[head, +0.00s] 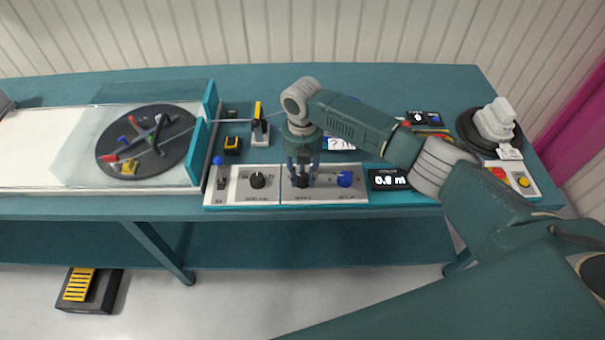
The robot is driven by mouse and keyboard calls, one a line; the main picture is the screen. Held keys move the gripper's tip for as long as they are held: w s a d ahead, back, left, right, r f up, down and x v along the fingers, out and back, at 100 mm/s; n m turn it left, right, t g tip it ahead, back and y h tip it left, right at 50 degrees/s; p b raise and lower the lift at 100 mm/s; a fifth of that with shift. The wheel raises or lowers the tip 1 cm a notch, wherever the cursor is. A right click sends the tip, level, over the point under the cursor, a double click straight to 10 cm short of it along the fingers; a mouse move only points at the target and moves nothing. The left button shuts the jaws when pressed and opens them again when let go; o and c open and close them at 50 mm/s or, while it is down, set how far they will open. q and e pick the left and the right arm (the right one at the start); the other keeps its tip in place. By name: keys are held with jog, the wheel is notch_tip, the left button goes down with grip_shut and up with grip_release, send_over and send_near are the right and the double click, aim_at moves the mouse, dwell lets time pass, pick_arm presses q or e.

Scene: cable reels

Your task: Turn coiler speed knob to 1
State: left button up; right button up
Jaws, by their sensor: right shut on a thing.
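A light grey control panel (280,192) lies along the front edge of the teal bench. It carries a black knob (258,180) on its left part, a dark knob (302,182) in the middle and a blue knob (345,179) on the right. My right gripper (301,174) points straight down over the middle knob and is shut on it. The fingers partly hide this knob, so its pointer cannot be seen. The small print under the knobs is too blurred to read. My left gripper is out of view.
A display (389,180) reading about 0.0 m sits right of the panel. A dark round coiler disc (150,143) stands at left behind a clear guard. A yellow-and-black device (260,125) stands behind the panel. Red and yellow buttons (512,178) are at right. A foot pedal (88,290) lies on the floor.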

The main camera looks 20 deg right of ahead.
aim_at(302, 177)
dwell(0.4)
jog(key=o, duration=1.2)
jog(key=shift+c, duration=0.2)
jog(key=shift+r, duration=0.1)
notch_tip(302, 177, up, 12)
